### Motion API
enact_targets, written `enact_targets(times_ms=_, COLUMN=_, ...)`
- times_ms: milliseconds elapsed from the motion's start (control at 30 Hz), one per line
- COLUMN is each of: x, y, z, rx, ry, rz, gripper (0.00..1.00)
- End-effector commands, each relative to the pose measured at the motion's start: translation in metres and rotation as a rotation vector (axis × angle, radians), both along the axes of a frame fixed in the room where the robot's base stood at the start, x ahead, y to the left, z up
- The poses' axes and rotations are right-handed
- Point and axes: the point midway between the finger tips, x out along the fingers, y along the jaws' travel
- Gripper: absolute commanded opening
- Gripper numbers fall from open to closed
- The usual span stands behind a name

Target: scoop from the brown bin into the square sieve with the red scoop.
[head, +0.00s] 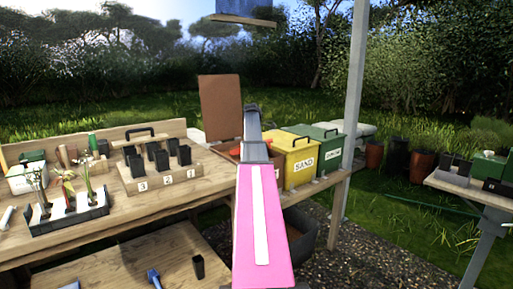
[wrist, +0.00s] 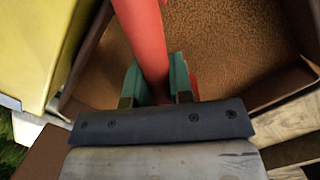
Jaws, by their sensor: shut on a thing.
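My gripper (wrist: 155,78) is shut on the handle of the red scoop (wrist: 143,35), between its green fingers. It is above the brown bin (wrist: 283,88), which holds orange-brown grainy material (wrist: 235,40). The scoop's far end is out of the wrist view, so its load cannot be told. In the head view my arm hides the gripper and most of the bin; a bit of the red scoop (head: 235,147) shows left of the arm. The bin's brown lid (head: 219,106) stands upright behind. I cannot make out the square sieve in either view.
The yellow SAND bin (head: 297,160) and a green bin (head: 327,146) stand right of the brown bin. The bench at left carries a wooden rack of black pots (head: 160,172) and a plant tray (head: 67,222). A grey post (head: 354,110) rises at right.

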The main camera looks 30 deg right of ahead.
Motion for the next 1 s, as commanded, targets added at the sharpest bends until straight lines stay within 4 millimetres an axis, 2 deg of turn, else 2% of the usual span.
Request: enact_targets(times_ms=1000, x=-0.013, y=-0.021, z=0.055, rx=0.094, ry=-0.065, rz=-0.001, gripper=0.0)
